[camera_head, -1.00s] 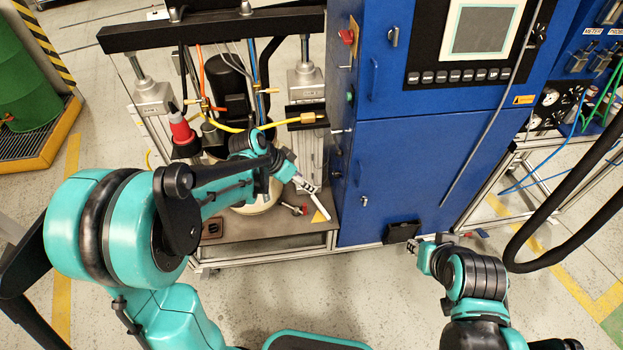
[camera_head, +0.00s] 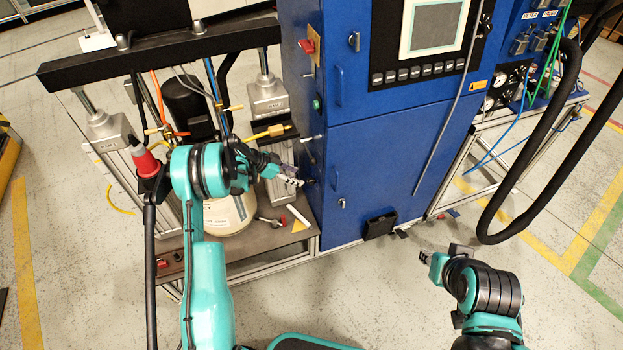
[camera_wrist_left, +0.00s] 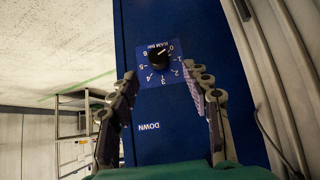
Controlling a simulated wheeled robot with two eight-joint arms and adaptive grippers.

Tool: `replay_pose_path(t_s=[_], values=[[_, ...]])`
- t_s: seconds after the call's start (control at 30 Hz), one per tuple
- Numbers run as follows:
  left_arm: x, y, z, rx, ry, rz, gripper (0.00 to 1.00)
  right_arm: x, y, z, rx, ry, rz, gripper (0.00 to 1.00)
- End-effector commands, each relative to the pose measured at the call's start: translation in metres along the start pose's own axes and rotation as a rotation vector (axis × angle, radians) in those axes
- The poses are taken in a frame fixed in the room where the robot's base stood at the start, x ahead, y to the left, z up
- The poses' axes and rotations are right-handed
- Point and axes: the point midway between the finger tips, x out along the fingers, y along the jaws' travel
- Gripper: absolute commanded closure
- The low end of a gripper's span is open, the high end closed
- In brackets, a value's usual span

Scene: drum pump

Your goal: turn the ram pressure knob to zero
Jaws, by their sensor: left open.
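The ram pressure knob (camera_wrist_left: 158,57) is a small black dial on a blue plate with white numbers, marked RAM BAR, in the left wrist view. A pale pointer mark on it seems to face the upper right, towards the low numbers; its exact setting is too small to read. My left gripper (camera_wrist_left: 160,78) is open. Its fingers frame the lower part of the dial plate, one each side, with no visible contact on the knob. In the head view my left gripper (camera_head: 292,180) is beside the left side of the blue cabinet (camera_head: 375,165).
A pale drum (camera_head: 228,214) stands on the bench below. A thick black hose (camera_head: 560,140) hangs at right. Open floor lies in front of the cabinet.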

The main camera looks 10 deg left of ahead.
Motion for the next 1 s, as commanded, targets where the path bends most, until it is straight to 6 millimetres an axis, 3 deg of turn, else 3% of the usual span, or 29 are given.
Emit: replay_pose_path(t_s=[0.5, 0.77, 0.8, 0.97, 1.0], values=[[0.07, 0.001, 0.001, 0.001, -0.001, 0.0, 0.52, 0.024, 0.0, 0.017, 0.0, 0.0, 0.0, 0.7], [0.073, 0.001, -0.001, 0.0, -0.001, 0.0, 0.52, 0.023, 0.0, 0.017, 0.0, 0.0, 0.0, 0.7], [0.073, 0.001, -0.001, 0.0, -0.001, 0.0, 0.54, 0.023, 0.0, 0.017, 0.0, 0.0, 0.0, 0.7], [0.072, 0.001, -0.001, 0.0, -0.001, 0.0, 0.96, 0.023, 0.0, 0.017, 0.0, 0.0, 0.0, 0.7], [0.072, 0.001, -0.001, 0.0, -0.001, 0.0, 1.0, 0.023, 0.0, 0.017, 0.0, 0.0, 0.0, 0.7]])
